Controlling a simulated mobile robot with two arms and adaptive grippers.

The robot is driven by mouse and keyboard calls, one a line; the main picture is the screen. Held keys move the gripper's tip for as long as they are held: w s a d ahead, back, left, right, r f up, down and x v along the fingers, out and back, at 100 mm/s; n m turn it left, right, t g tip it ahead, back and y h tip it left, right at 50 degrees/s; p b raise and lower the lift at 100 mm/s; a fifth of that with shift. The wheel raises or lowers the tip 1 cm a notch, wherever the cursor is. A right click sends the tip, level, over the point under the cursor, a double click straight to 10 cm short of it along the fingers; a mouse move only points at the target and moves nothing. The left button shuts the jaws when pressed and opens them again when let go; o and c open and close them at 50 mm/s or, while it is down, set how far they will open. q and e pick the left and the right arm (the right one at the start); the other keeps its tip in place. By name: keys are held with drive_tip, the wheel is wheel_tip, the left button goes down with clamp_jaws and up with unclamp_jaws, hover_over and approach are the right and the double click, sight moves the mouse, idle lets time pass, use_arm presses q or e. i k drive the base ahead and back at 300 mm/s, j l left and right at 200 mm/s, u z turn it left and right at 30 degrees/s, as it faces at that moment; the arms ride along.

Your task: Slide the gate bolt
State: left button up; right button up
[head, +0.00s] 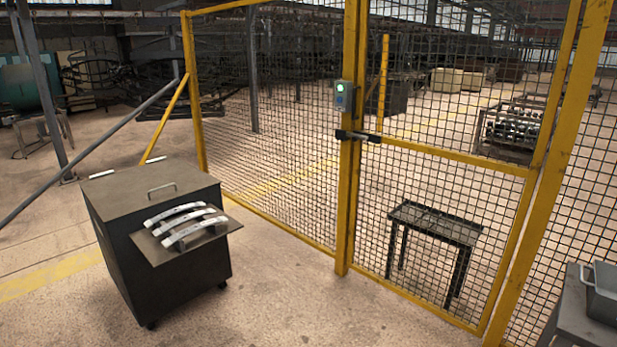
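The gate bolt (358,136) is a small dark horizontal bar with lighter metal parts. It lies across the yellow gate post (346,210) and the gate frame's left side, at the height of the gate's middle rail (455,155). The mesh gate (440,190) stands in line with the fence and looks closed. Whether the bolt is fully across is too small to tell. Neither of my grippers shows in the head view.
A control box (344,96) with a lit green light sits on the post above the bolt. A grey table (585,325) is at lower right. The floor before the gate is clear.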

sight(355, 137)
drive_tip(key=i+j+z, duration=0.15)
drive_tip(key=i, duration=0.3)
drive_tip(key=i+j+z, duration=0.15)
drive_tip(key=i, duration=0.35)
drive_tip(key=i+j+z, duration=0.15)
drive_tip(key=i+j, duration=0.2)
drive_tip(key=i, duration=0.1)
